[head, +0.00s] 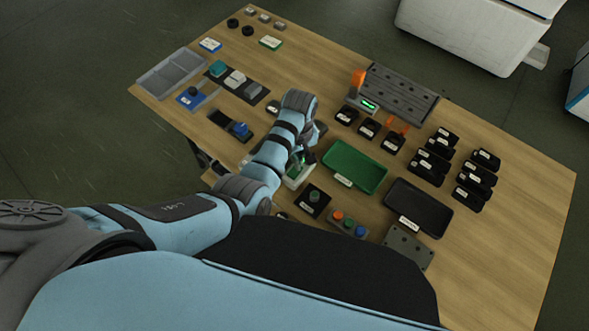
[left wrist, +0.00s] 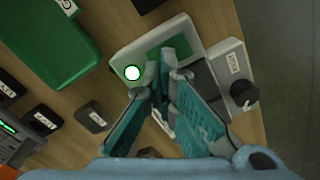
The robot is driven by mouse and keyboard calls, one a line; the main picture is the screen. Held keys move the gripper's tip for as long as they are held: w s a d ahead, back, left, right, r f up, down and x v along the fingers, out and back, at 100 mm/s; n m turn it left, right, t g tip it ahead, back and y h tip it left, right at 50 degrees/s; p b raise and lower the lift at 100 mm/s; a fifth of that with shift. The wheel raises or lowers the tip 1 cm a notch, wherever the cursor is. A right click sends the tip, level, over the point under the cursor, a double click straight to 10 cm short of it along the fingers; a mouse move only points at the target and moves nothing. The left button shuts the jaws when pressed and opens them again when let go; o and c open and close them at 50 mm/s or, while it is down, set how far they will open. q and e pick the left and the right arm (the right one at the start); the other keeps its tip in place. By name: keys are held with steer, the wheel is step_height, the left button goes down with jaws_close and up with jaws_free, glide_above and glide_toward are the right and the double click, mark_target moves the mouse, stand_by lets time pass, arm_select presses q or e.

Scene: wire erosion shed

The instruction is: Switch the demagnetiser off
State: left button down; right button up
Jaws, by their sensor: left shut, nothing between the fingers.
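A pale box with a green top panel and a lit round white lamp ringed in green (left wrist: 132,73), probably the demagnetiser, lies under my left gripper (left wrist: 162,75) in the left wrist view. The gripper's fingertips are together, empty, over the green panel; I cannot tell whether they touch it. The fingers hide part of the box, and any switch there is not clear. In the head view the box (head: 296,182) shows partly behind my left forearm. My right gripper is not in view.
Beside the box is a grey unit (left wrist: 230,65) with a black knob (left wrist: 244,94). A green tray (head: 352,168), a black tray (head: 418,208), a dark panel with a green button (head: 314,198) and a three-button box (head: 348,223) stand nearby.

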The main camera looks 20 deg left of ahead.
arm_select(q)
steer(key=shift+f+b, duration=0.8)
steer(key=shift+f, duration=0.35)
stand_by(0.6)
step_height(320, 180, up, 5)
steer(key=p, duration=0.5)
steer(key=shift+p, duration=0.35)
steer(key=shift+r, duration=1.05)
